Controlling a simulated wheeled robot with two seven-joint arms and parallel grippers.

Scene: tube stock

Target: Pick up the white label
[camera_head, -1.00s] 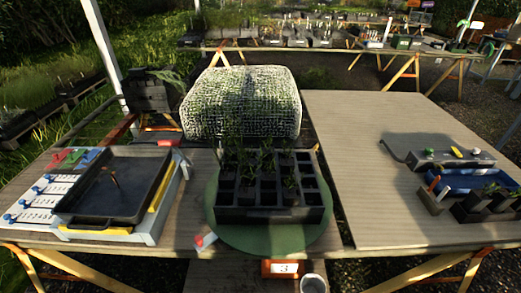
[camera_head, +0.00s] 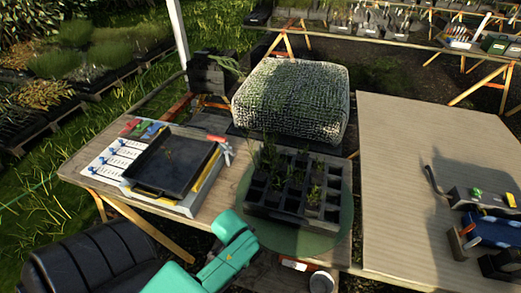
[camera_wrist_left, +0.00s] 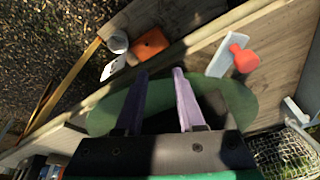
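The white label (camera_wrist_left: 221,56) is a flat pale strip with an orange-red knob (camera_wrist_left: 243,60) against its side. In the left wrist view it lies on the wooden table near the front edge, beside the green round mat (camera_wrist_left: 104,114). My left gripper (camera_wrist_left: 160,72) is open, with nothing visible between its two purple fingers. The label is apart from the fingers, to the right of the right-hand one in that view. In the head view my teal left arm (camera_head: 228,255) reaches over the front edge, and I cannot make out the label there. My right gripper is not in view.
The black pot tray (camera_head: 296,226) stands on the green mat. An orange block with a white face (camera_head: 290,265) and a grey cup (camera_head: 321,282) are by the front edge. A dark tray (camera_head: 172,160) is on the left. The right board (camera_head: 410,170) has free room.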

